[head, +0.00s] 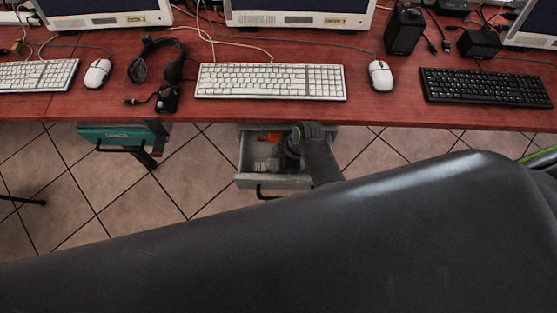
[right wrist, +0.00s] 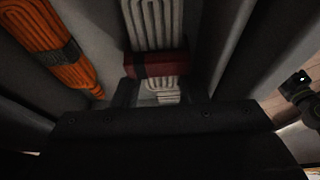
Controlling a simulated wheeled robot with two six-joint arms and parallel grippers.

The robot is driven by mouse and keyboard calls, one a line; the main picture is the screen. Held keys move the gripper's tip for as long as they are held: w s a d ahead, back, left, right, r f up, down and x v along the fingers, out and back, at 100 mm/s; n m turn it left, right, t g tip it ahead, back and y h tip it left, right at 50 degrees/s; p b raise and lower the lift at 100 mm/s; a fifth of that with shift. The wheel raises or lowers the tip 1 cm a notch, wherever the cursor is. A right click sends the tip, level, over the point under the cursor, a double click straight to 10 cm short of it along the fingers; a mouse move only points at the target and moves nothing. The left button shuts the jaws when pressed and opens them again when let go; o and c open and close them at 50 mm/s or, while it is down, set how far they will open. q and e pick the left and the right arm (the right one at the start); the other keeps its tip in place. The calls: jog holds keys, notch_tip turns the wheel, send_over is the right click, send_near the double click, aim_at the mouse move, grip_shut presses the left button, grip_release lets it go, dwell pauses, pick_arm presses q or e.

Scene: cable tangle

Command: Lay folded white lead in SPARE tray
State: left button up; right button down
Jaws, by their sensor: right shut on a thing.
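The folded white lead (right wrist: 155,25) shows in the right wrist view as a flat bundle of parallel strands with a red band (right wrist: 155,64) around it. My right gripper (right wrist: 158,92) is shut on this lead just below the band. In the head view, my right gripper (head: 291,150) reaches down into an open grey drawer (head: 276,182) under the desk. The lead is low in the drawer, between grey walls; whether it touches the bottom I cannot tell. No SPARE label is readable. My left gripper is not in view.
A folded orange cable (right wrist: 50,45) with a dark band lies left of the white lead. The red desk (head: 230,112) edge overhangs the drawer. A teal drawer (head: 117,134) is at left. A dark arm link of mine covers the foreground.

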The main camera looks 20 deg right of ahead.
jog(key=shift+s+f, duration=0.25)
jog(key=shift+f, duration=0.3)
jog(key=c, duration=0.8)
grip_release()
jog(key=shift+s, duration=0.1)
jog(key=shift+f, duration=0.1)
jog(key=r+p, duration=0.9)
jog(key=shift+w+r+p, duration=0.3)
jog(key=shift+w+p, duration=0.05)
jog(key=shift+p, duration=0.05)
jog(key=shift+f, duration=0.1)
